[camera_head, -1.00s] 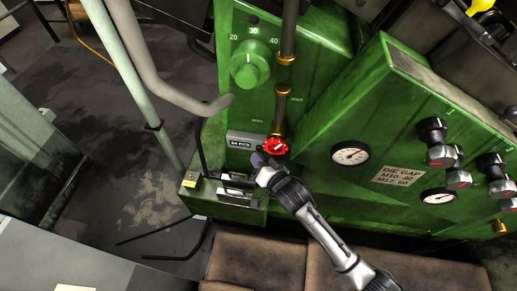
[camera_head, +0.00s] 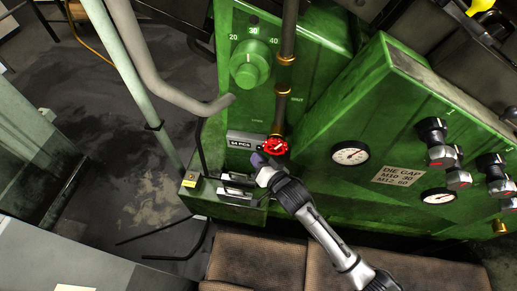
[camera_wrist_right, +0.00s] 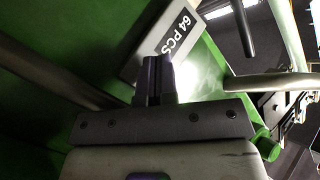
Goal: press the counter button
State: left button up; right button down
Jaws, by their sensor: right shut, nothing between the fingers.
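The counter (camera_head: 246,140) is a small grey box on the green machine, and its dark face reads "64 PCS" in the right wrist view (camera_wrist_right: 178,36). My right gripper (camera_head: 259,160) is at the counter's lower right edge, below the red valve wheel. Its dark fingers are shut and empty. In the right wrist view the fingertips (camera_wrist_right: 154,66) overlap the lower edge of the counter's face; I cannot tell whether they touch it. I cannot make out a button, which may be hidden by the fingers. My left gripper is not in view.
The red valve wheel (camera_head: 274,146) sits close above my right gripper on a vertical pipe (camera_head: 284,103). A green knob (camera_head: 250,65) is higher up. A green tray with handles (camera_head: 228,198) lies below left. Gauges (camera_head: 350,154) and several valves are to the right.

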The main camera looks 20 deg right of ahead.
dwell(0.3)
jog(key=shift+w+d, duration=0.1)
jog(key=shift+w, duration=0.1)
jog(key=shift+w+d+p, duration=0.2)
jog(key=shift+p, duration=0.1)
jog(key=shift+s+a+p, duration=0.3)
jog(key=shift+s+p, duration=0.1)
jog(key=shift+p, duration=0.1)
dwell(0.4)
jog(key=shift+s+a+p, duration=0.55)
jog(key=shift+s, duration=0.25)
jog(key=shift+s+a+p, duration=0.55)
jog(key=shift+s, duration=0.3)
jog(key=shift+s+a+p, duration=0.55)
jog(key=shift+s, duration=0.25)
